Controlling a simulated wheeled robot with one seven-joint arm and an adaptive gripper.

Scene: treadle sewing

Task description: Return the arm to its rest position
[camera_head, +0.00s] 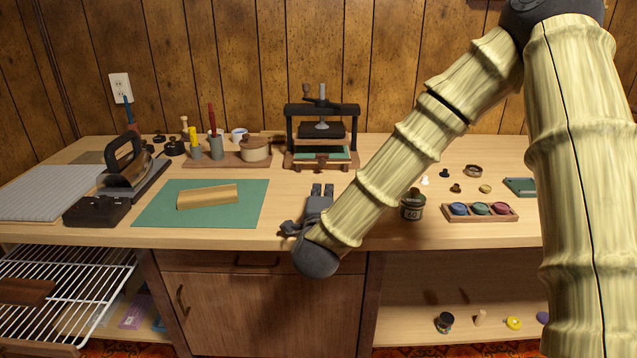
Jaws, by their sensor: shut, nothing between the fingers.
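My arm (400,150), with a bamboo-like surface, comes in from the upper right and bends down toward the middle of the workbench. My gripper (322,187) is at its lower end, above the front part of the bench top. Its dark fingers point toward the back of the bench. It is shut with nothing held in it. The arm hides part of the bench to the right of the press.
The workbench (285,222) bears a green mat (250,205) with a wooden block (207,196), a press (321,130) behind my gripper, and a jar (412,206) and a tray of colours (479,221) to the right. A wire rack (60,285) sticks out at lower left.

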